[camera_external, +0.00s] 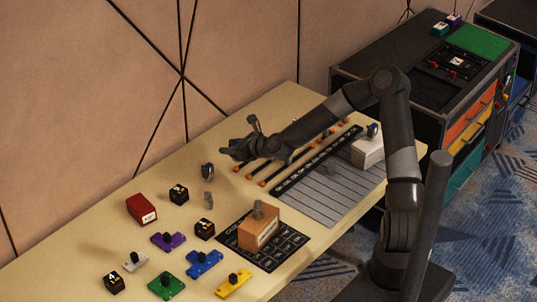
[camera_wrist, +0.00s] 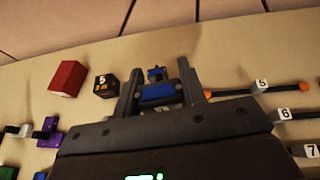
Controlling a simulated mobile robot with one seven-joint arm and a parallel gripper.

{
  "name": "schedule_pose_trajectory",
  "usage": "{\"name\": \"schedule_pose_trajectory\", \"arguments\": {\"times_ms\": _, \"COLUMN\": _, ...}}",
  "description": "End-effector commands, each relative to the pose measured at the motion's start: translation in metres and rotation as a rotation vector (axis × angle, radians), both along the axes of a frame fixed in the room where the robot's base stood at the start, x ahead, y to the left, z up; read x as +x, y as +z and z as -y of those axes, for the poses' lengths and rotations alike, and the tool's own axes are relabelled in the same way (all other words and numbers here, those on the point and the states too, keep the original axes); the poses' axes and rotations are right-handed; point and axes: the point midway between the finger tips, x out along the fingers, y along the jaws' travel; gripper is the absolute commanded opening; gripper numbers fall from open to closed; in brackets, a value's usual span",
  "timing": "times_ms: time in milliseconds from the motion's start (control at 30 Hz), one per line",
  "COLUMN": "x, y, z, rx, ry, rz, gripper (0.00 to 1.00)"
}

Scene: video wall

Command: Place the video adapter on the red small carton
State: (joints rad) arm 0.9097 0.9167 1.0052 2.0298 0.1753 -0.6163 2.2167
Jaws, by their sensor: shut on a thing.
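My gripper (camera_external: 228,152) is raised over the back of the table and is shut on a small blue piece that I take for the video adapter (camera_wrist: 158,93). In the wrist view this piece sits between the two fingers. In the external view I cannot make it out clearly. The red small carton (camera_external: 141,208) lies on the table to the left of my gripper, apart from it. It also shows at the left of the wrist view (camera_wrist: 67,78). Its visible top looks clear.
A black numbered cube (camera_external: 179,194) stands between the carton and my gripper. A small dark item (camera_external: 208,171) is beside my gripper. A brown box (camera_external: 260,233) stands on a black mat. Several coloured blocks lie in front. Orange-ended rods (camera_external: 275,178) lie at right.

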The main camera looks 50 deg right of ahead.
Motion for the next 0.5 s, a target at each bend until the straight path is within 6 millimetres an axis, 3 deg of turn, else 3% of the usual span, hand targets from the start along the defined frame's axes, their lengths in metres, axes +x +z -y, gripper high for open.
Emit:
{"name": "schedule_pose_trajectory", "arguments": {"times_ms": 200, "x": 0.059, "y": 0.016, "z": -0.079, "rx": 0.001, "ry": 0.115, "rz": 0.000, "gripper": 0.16}}
{"name": "schedule_pose_trajectory", "arguments": {"times_ms": 500, "x": 0.105, "y": 0.038, "z": -0.176, "rx": 0.015, "ry": 0.246, "rz": 0.006, "gripper": 0.16}}
